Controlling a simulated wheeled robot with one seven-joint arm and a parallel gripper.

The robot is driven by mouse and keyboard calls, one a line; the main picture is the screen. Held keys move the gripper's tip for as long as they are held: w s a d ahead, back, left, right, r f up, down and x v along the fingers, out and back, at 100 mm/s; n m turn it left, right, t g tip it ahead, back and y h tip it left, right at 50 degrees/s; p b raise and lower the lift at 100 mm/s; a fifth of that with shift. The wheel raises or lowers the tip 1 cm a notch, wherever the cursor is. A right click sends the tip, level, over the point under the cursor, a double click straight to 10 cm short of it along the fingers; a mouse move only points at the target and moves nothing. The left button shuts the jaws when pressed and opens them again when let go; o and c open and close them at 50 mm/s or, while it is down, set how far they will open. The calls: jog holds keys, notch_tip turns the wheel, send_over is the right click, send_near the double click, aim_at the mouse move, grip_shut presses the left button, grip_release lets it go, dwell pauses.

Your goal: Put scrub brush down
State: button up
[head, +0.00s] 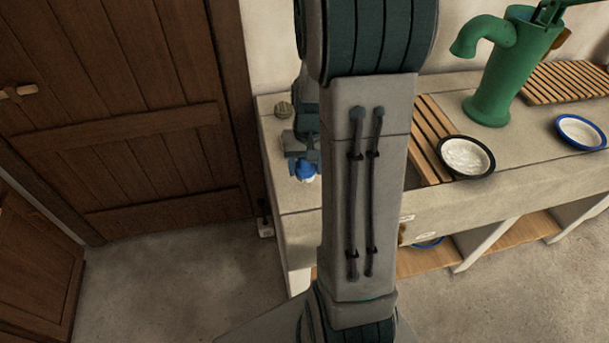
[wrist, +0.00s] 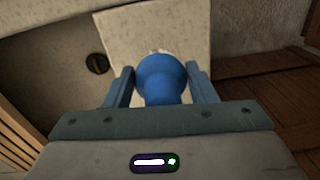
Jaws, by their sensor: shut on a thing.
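The scrub brush (wrist: 162,80) shows a round blue top in the wrist view, between the two fingers of my gripper (wrist: 162,88). My gripper is shut on it. In the head view the blue brush (head: 304,170) is at the left end of the stone counter (head: 295,198), with a bit of white at its lower edge. My gripper (head: 303,158) is partly hidden there behind my arm. I cannot tell whether the brush touches the counter.
A small round greenish thing (head: 284,109) lies on the counter behind my gripper. A green pump (head: 490,85), slatted wooden racks (head: 565,82), a black-rimmed bowl (head: 466,157) and a blue-rimmed bowl (head: 581,132) are to the right. A wooden door (head: 150,130) is left.

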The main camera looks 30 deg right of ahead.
aim_at(305, 177)
jog(key=shift+a+f, duration=0.2)
jog(key=shift+f, duration=1.95)
jog(key=shift+f, duration=0.15)
jog(key=o, duration=1.1)
